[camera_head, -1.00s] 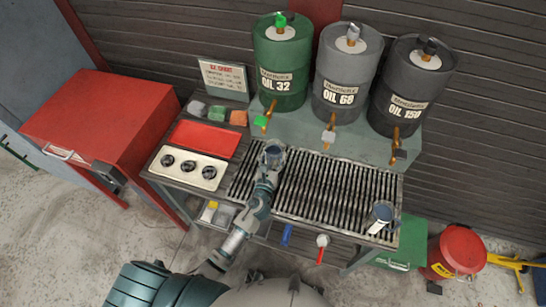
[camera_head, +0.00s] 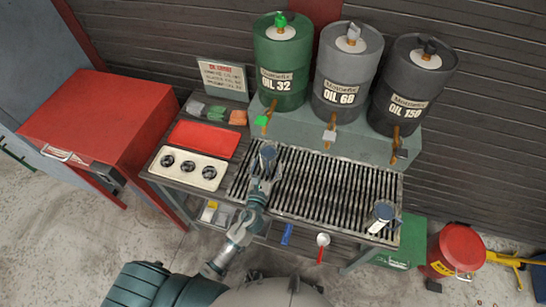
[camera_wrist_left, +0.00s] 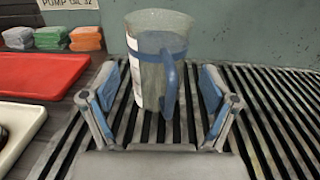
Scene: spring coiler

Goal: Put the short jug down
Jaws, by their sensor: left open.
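A clear jug (camera_wrist_left: 160,58) with a blue handle and a white label strip stands upright on the slatted grate, seen in the left wrist view. In the head view this jug (camera_head: 267,153) is at the grate's left end, below the green drum. My left gripper (camera_head: 262,169) is open at the near side of the jug. In the left wrist view its two fingers are spread apart, with the handle side facing me between them and clear gaps to both sides. A second jug (camera_head: 383,214) stands at the grate's right end. My right gripper is not in view.
The grate (camera_head: 325,190) is clear between the two jugs. Green (camera_head: 280,70), grey (camera_head: 346,75) and black (camera_head: 408,85) oil drums with taps stand behind it. A red tray (camera_head: 203,138), a white tray (camera_head: 187,167) with dark round parts and folded cloths lie to the left.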

